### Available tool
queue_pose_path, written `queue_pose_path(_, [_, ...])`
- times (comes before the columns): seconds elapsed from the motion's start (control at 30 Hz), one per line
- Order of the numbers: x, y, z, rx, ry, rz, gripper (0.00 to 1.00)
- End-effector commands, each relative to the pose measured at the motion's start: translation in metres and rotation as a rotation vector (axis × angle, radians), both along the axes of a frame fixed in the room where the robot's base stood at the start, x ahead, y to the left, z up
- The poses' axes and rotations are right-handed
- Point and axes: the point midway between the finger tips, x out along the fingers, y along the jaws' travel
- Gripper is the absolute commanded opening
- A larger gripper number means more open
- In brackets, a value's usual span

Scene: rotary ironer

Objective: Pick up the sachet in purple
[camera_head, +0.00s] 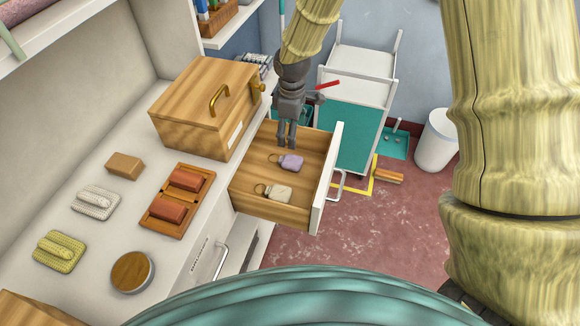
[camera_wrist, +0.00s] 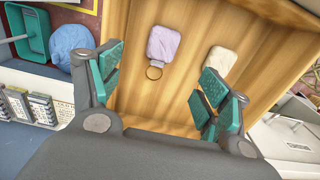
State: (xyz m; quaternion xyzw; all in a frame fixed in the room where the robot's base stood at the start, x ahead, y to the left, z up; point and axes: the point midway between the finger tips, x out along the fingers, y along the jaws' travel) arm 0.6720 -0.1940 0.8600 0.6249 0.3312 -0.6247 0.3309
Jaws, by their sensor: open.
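The purple sachet (camera_head: 291,162) lies flat in the open wooden drawer (camera_head: 265,209), with a ring at its left end. It also shows in the wrist view (camera_wrist: 163,44), its ring toward my gripper. A cream sachet (camera_head: 279,194) with a ring lies nearer in the same drawer and shows in the wrist view (camera_wrist: 220,62). My gripper (camera_head: 287,143) is above the far part of the drawer, pointing down, behind the purple sachet. In the wrist view my gripper (camera_wrist: 160,88) is open and empty, and the purple sachet sits between and beyond its teal fingertips.
A wooden box (camera_head: 204,104) stands on the counter left of the drawer. A tray with two red-brown blocks (camera_head: 180,201) lies nearer. The drawer's white front (camera_head: 326,183) rises on the right. A white and teal cart (camera_head: 350,120) stands behind it.

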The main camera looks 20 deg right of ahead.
Motion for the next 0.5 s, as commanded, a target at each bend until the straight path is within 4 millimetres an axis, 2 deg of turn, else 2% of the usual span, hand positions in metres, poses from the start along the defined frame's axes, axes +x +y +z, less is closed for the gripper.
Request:
queue_pose_path(0.03, [0.000,0.000,-0.009,0.000,0.000,0.001,0.77])
queue_pose_path(0.27, [0.000,0.001,-0.021,0.000,0.001,0.002,0.77])
queue_pose_path(0.5, [0.000,0.002,-0.051,0.000,0.001,0.002,0.77])
